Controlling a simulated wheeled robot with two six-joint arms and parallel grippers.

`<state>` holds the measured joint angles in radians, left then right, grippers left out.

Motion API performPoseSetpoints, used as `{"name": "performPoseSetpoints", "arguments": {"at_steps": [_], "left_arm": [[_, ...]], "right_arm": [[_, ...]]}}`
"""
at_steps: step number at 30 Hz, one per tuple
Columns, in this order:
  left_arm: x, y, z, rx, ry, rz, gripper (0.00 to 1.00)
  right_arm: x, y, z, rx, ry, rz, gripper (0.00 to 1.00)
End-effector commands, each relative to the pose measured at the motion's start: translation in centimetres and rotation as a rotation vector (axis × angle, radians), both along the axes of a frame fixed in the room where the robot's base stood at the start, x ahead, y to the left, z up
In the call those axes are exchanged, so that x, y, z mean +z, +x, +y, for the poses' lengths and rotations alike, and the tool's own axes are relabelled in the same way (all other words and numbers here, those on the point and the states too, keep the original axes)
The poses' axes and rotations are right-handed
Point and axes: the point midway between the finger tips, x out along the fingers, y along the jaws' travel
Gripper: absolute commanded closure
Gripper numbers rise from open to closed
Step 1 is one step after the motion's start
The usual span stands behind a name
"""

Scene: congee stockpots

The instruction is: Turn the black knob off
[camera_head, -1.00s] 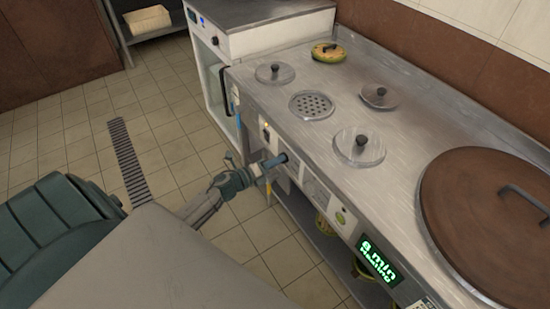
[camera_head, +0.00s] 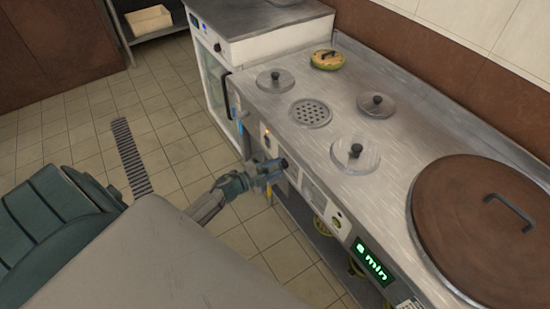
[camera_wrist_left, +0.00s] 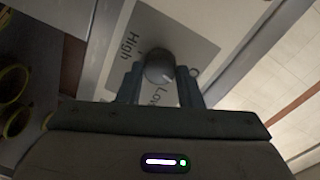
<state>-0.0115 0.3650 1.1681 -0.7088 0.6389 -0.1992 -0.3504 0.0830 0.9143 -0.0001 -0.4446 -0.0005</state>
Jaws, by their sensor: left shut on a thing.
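The black knob (camera_head: 284,163) sits on the front panel of the steel counter. It shows larger in the left wrist view (camera_wrist_left: 158,66), as a dark round knob with a light mark on its lower right side, on a grey plate lettered "High" and "Low". My left gripper (camera_head: 275,168) is at the panel. Its two fingers (camera_wrist_left: 160,80) stand on either side of the knob and are shut on it. The fingers hide part of the plate's lettering. My right gripper is not in view.
A green display (camera_head: 374,262) on the panel reads "8 min". A large brown lid (camera_head: 470,235) covers the counter's right end, with small round lids (camera_head: 355,152) to its left. A white cabinet (camera_head: 265,50) stands at the far end. Tiled floor lies left.

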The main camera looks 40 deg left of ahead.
Motion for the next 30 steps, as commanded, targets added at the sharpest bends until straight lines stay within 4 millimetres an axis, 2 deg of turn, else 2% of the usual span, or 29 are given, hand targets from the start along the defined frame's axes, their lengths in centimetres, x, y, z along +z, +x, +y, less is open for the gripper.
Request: {"name": "performPoseSetpoints", "arguments": {"at_steps": [6, 12, 29, 30], "left_arm": [[0.1, 0.0, 0.1, 0.002, -0.112, 0.048, 0.90], [0.0, 0.0, 0.1, 0.000, -0.171, 0.071, 0.90], [-0.1, 0.0, 0.1, 0.001, -0.195, 0.081, 0.90], [-0.1, 0.0, 0.1, 0.001, -0.195, 0.081, 0.60]], "right_arm": [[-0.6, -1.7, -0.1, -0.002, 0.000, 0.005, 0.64], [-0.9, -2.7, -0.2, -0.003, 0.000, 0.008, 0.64], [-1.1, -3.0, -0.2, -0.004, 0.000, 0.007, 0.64], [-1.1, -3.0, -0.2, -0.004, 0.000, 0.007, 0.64]]}}
